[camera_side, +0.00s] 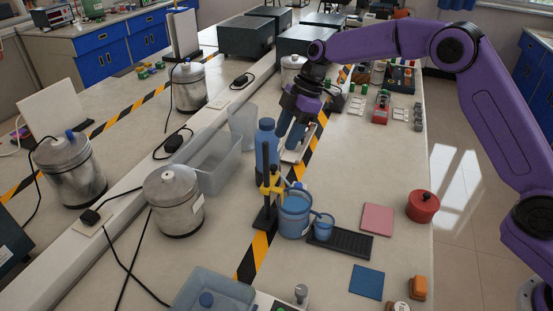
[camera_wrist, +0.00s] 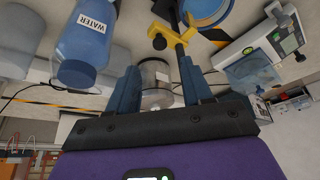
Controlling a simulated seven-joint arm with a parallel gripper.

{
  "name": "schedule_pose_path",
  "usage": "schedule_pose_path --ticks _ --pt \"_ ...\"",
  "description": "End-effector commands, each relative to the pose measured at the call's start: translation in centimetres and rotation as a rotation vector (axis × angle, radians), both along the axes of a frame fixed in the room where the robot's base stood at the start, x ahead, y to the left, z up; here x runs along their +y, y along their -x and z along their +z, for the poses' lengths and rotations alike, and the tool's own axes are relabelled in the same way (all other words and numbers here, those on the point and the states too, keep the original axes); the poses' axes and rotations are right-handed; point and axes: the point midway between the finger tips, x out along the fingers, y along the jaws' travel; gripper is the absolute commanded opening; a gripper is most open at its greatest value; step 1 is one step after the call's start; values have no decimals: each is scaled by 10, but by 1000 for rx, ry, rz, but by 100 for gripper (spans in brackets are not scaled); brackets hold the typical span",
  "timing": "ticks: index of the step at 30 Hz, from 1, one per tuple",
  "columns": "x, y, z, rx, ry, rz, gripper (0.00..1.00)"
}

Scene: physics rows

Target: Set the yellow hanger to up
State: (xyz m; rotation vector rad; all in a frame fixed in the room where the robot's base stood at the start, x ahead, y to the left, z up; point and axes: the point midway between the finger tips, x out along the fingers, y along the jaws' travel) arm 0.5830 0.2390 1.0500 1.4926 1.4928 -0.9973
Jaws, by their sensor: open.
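The yellow hanger (camera_side: 272,187) is clamped about midway on the black upright rod (camera_side: 265,157) of a small stand. My gripper (camera_side: 290,138) is open and empty, pointing down behind the stand and apart from the hanger. Its two blue fingers also show in the wrist view (camera_wrist: 158,66).
A blue bottle labelled WATER (camera_wrist: 85,42) stands close to my gripper and the stand; the side view shows it too (camera_side: 266,137). A grey bin (camera_side: 217,165) is left.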

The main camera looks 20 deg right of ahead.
Motion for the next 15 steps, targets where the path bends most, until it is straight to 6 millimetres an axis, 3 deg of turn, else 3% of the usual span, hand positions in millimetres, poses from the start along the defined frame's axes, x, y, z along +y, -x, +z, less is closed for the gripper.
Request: schedule_pose_path --ticks 6,15 --pt "16 1 -38 3 2 2 50" --pt "29 0 -69 1 0 0 50"
